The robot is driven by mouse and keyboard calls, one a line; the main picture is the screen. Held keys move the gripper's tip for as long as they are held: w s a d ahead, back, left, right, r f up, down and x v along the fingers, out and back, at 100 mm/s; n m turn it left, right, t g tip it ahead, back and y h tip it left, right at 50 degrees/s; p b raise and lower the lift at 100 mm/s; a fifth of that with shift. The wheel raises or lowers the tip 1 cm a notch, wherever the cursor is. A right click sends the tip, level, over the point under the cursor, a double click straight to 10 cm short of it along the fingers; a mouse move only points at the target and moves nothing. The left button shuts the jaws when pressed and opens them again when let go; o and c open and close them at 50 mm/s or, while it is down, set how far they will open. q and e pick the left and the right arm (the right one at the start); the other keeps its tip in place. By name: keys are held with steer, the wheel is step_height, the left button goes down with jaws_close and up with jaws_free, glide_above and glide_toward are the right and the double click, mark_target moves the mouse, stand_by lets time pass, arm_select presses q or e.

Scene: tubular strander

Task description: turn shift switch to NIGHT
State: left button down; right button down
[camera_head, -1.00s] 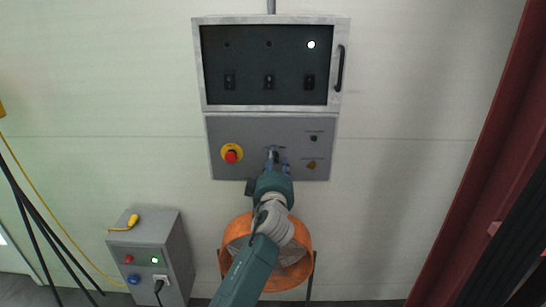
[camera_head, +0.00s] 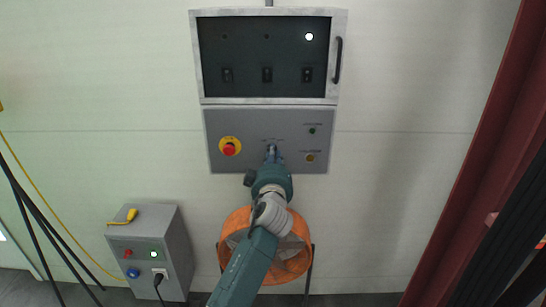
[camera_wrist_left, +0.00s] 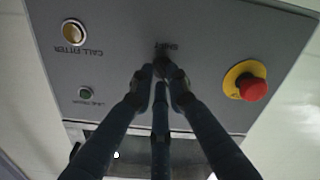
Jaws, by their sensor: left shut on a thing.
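The shift switch (camera_wrist_left: 162,67) is a small dark knob under the label SHIFT on the grey lower panel (camera_head: 232,118). My left gripper (camera_head: 271,152) is at this panel, between the red emergency button and the two small buttons. In the left wrist view the fingertips of my left gripper (camera_wrist_left: 163,73) are closed around the knob. The fingers hide most of the knob, so its pointing direction cannot be told. The NIGHT marking cannot be read. My right gripper is not in view.
A red emergency button (camera_head: 229,149) on a yellow disc sits left of the switch. A green button (camera_head: 312,130) and an amber CALL FITTER button (camera_head: 310,157) sit right. Above is a glazed cabinet (camera_head: 339,90). An orange fan (camera_head: 235,221) stands below.

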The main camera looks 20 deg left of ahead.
arm_select(q)
steer(key=m, duration=1.6)
steer(key=shift+a, duration=0.1)
steer(key=shift+m, duration=0.4)
steer(key=c, duration=1.9)
jaws_free()
steer(key=shift+o, duration=1.1)
steer(key=shift+w+f, duration=0.1)
steer(key=shift+f, duration=0.15)
